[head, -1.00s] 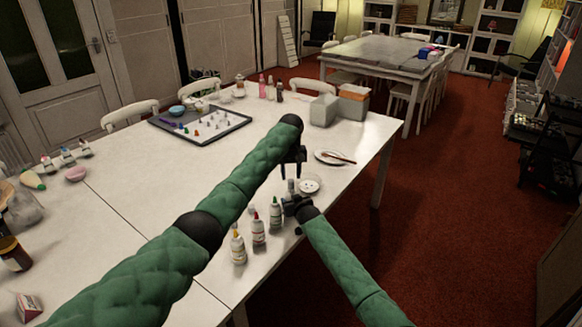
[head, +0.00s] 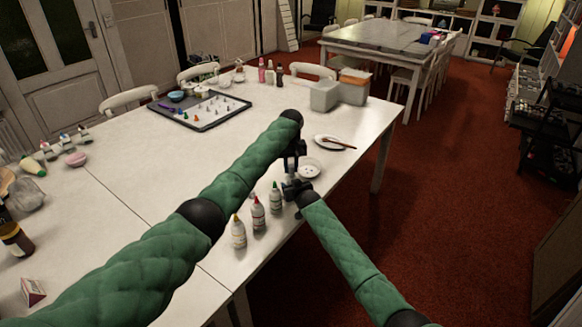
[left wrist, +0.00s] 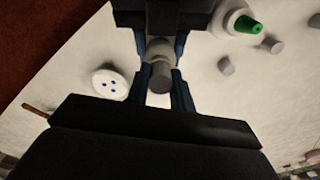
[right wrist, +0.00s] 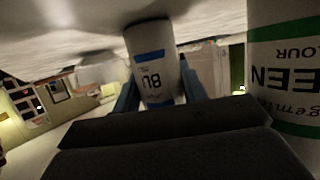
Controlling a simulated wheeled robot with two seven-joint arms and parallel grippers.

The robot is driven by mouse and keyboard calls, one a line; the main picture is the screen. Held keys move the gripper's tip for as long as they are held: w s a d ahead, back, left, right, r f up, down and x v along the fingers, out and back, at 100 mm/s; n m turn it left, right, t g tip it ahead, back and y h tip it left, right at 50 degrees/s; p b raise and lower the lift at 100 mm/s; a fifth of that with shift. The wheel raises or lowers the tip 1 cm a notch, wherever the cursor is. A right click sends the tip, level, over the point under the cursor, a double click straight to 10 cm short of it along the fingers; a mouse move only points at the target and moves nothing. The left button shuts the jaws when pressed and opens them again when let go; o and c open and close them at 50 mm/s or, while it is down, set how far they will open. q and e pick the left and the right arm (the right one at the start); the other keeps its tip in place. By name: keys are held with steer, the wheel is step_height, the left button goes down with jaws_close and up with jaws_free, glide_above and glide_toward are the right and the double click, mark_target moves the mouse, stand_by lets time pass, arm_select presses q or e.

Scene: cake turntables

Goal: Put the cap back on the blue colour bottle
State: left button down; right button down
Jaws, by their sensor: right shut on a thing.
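The blue colour bottle (right wrist: 153,60), white with a blue band, is held between the fingers of my right gripper (right wrist: 155,92). In the head view my right gripper (head: 288,187) is low over the table's near edge. My left gripper (head: 297,160) is above it, pointing down. In the left wrist view its blue fingers (left wrist: 162,82) stand apart on both sides of a grey cap (left wrist: 160,76), with small gaps. The cap is in line with the pale bottle top (left wrist: 160,50); I cannot tell whether it is seated on it.
The green colour bottle (right wrist: 286,70) stands close beside the blue one. Red-tipped (head: 258,214) and yellow-tipped (head: 238,232) bottles stand further left. Loose grey caps (left wrist: 272,45) lie on the table.

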arm_select(q)
steer(key=m, duration=0.5)
steer(key=c, duration=1.1)
jaws_free()
steer(key=shift+c, duration=0.2)
step_height(320, 180, up, 12)
arm_select(e)
steer(key=c, duration=0.7)
jaws_free()
